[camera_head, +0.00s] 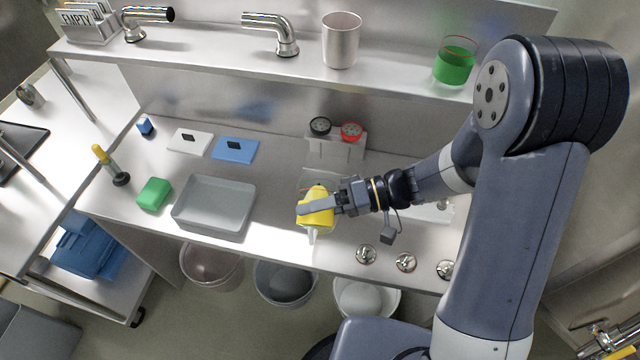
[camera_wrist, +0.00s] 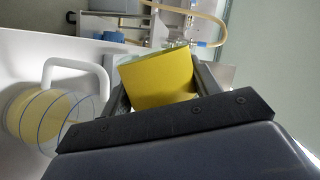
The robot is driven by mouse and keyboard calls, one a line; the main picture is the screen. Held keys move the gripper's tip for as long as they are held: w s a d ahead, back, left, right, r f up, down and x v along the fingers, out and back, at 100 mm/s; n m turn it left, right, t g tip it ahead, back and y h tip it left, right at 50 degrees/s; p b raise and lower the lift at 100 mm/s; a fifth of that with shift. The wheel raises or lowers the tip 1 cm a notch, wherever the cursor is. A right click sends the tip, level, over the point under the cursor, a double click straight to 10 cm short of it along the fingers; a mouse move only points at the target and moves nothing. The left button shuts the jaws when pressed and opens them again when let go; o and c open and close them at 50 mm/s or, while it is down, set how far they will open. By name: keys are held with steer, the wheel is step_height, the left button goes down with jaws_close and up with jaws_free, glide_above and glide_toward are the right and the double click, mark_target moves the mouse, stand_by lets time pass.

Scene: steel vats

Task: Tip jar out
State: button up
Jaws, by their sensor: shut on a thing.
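My gripper (camera_head: 335,205) is shut on a yellow thing (camera_head: 317,210) over the front part of the steel counter. The yellow thing also fills the space between the jaws in the wrist view (camera_wrist: 158,78). A short white part (camera_head: 311,236) shows below it in the head view. In the wrist view, a see-through round vessel (camera_wrist: 45,115) with blue rings, yellow inside and a white handle (camera_wrist: 75,65) lies left of the jaws. I cannot tell whether the held thing is part of this vessel, or which is the jar.
A grey tray (camera_head: 213,232) and green block (camera_head: 154,194) lie left on the counter. Several round metal fittings sit front right, one here (camera_head: 405,262). Bins stand below, including a grey one (camera_head: 285,299). The shelf holds a pale cup (camera_head: 341,47) and green-filled glass (camera_head: 455,67).

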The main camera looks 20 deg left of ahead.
steer(key=shift+f+m+p, duration=0.1)
steer(key=shift+m+p, duration=0.2)
steer(key=shift+p, duration=0.4)
steer(key=shift+w+a+r+m+g, duration=0.1)
steer(key=shift+w+r+m+g, duration=0.15)
steer(key=shift+w+m, duration=0.15)
steer(key=shift+w+a+r+m+g, duration=0.1)
steer(key=shift+w+r+m+g, duration=0.15)
steer(key=shift+w, duration=0.25)
stand_by(0.9)
steer(key=shift+w+r+m+p, duration=0.15)
steer(key=shift+r+m+p, duration=0.25)
steer(key=shift+m, duration=0.35)
stand_by(0.7)
steer(key=shift+w+f+g, duration=0.1)
steer(key=shift+f+g, duration=0.05)
steer(key=shift+g, duration=0.15)
steer(key=s+f+n+b, duration=0.1)
steer(key=s+n+t, duration=0.1)
steer(key=n, duration=0.1)
steer(key=shift+s+d+f+b, duration=0.15)
steer(key=shift+d+f+b, duration=0.1)
steer(key=shift+f+b, duration=0.15)
steer(key=shift+r, duration=0.15)
steer(key=shift+n+t+b, duration=0.4)
steer(key=shift+b, duration=0.45)
